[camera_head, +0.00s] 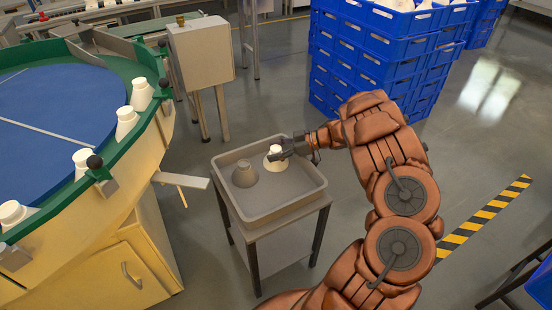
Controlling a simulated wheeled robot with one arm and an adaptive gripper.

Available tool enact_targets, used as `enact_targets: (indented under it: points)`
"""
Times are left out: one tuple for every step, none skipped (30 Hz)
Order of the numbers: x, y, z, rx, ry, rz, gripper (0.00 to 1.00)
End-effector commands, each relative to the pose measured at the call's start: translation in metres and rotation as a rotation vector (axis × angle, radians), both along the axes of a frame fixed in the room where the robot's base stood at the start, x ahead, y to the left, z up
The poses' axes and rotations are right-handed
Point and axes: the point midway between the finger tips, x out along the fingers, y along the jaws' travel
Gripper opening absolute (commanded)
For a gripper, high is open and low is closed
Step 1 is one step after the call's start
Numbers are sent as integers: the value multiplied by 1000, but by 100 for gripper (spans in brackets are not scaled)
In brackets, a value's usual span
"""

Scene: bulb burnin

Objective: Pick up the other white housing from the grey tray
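The grey tray (270,214) sits on a small stand in the middle of the head view. A white housing (273,165) stands upright in it, toward the back right. My gripper (281,153) reaches in from the right and is at this housing, with a dark finger across its upper part. Whether the fingers are closed on it is too small to tell. A grey housing (244,175) of similar shape stands in the tray to the left, apart from my gripper.
A round machine with a blue top (50,110) and green rim stands at left, with several white housings (127,122) along its edge. A grey box on legs (202,55) stands behind the tray. Blue crates (375,60) are stacked behind my arm. Striped floor tape (485,218) lies at right.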

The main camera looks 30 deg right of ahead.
Motion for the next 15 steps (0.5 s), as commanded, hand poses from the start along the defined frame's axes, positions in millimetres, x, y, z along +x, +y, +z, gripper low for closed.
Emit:
enact_targets:
  points:
    - [0,0,0,0,0,0,52]
    - [0,0,0,0,0,0,49]
    - [0,0,0,0,0,0,44]
    - [0,0,0,0,0,0,41]
    - [0,0,0,0,0,0,38]
    - [0,0,0,0,0,0,34]
    - [0,0,0,0,0,0,31]
    - [0,0,0,0,0,0,28]
    - [0,0,0,0,0,0,24]
    - [0,0,0,0,0,0,21]
    - [0,0,0,0,0,0,17]
    - [0,0,0,0,0,0,14]
    - [0,0,0,0,0,0,14]
    - [0,0,0,0,0,0,14]
    - [0,0,0,0,0,0,14]
